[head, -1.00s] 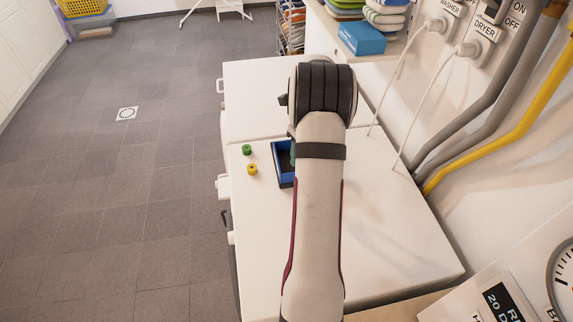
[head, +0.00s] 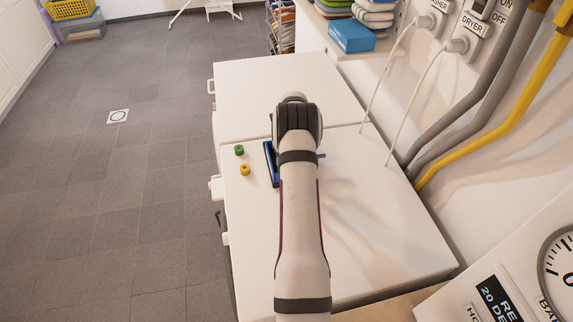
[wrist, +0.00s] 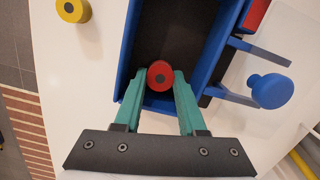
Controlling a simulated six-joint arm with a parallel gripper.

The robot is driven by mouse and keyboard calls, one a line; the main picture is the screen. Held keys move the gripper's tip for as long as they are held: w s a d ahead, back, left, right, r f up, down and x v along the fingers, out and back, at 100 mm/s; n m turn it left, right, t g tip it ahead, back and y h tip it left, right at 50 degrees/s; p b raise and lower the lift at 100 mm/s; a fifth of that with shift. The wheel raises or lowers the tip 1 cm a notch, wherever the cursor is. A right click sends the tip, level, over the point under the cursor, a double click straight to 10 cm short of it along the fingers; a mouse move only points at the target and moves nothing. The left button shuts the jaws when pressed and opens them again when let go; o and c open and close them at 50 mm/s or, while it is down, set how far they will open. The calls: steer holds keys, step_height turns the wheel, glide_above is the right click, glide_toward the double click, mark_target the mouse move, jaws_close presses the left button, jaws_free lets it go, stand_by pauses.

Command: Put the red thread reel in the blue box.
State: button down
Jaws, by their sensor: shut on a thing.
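The red thread reel (wrist: 161,76) is between the teal fingertips of my gripper (wrist: 160,80) in the wrist view, and the gripper is shut on it. The reel overlaps the near end of the blue box (wrist: 209,77), whose floor is dark. I cannot tell how high the reel is above that floor. In the head view my arm covers most of the blue box (head: 268,165), and hides the gripper and the reel.
A yellow reel (head: 244,169) and a green reel (head: 239,150) stand left of the box on the white top (head: 370,240). In the wrist view a blue knobbed piece (wrist: 268,90) and a red piece (wrist: 256,14) are at the box's right. The top's right part is clear.

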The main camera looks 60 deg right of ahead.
steer(key=shift+f, duration=0.25)
steer(key=c, duration=0.8)
jaws_free()
steer(key=shift+o, duration=0.2)
